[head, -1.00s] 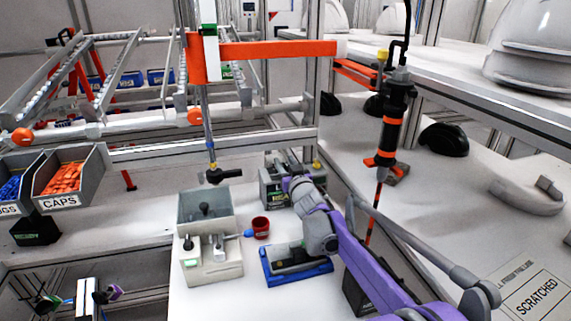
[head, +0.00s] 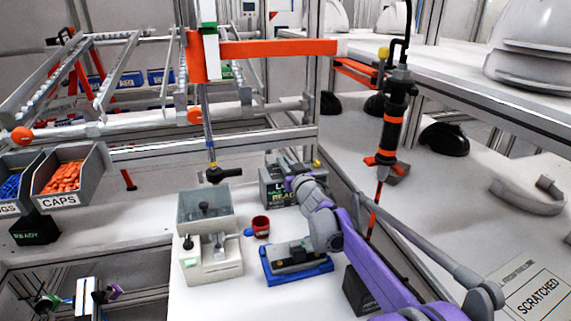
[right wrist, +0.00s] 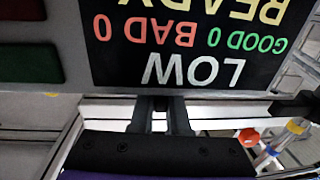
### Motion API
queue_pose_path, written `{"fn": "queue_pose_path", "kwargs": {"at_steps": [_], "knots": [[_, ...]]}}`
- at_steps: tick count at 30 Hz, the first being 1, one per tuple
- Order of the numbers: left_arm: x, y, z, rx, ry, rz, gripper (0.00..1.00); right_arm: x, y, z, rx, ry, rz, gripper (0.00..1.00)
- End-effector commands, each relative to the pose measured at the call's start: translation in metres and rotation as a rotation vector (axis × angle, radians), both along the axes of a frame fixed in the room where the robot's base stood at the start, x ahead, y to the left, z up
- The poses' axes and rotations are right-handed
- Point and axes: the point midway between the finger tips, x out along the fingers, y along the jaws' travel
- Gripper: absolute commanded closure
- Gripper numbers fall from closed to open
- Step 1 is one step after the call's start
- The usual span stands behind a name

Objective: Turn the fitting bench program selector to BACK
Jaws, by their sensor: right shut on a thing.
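The fitting bench display box (head: 272,188) stands at the back of the white bench, beyond the red cup. In the right wrist view its screen (right wrist: 190,45) appears upside down and reads READY, LOW, BAD 0 and GOOD 0. My left gripper is not in view.
A grey press fixture (head: 208,262), a red cup (head: 261,226) and a blue tray (head: 297,268) stand close by on the bench. An orange-banded hanging tool (head: 389,125) is to the right. An orange crossbar (head: 275,48) spans above. A CAPS bin (head: 68,182) is at left.

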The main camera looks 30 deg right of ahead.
Motion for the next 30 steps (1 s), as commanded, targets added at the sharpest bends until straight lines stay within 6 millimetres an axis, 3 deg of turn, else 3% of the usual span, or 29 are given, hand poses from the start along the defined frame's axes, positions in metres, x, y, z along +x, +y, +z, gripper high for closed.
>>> {"fn": "queue_pose_path", "kwargs": {"at_steps": [15,30], "knots": [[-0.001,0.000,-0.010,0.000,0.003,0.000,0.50,0.000,0.003,-0.001,-0.001,0.001,0.226,1.00],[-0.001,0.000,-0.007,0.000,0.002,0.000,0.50,-0.001,0.010,0.000,0.000,0.000,0.434,1.00]]}}
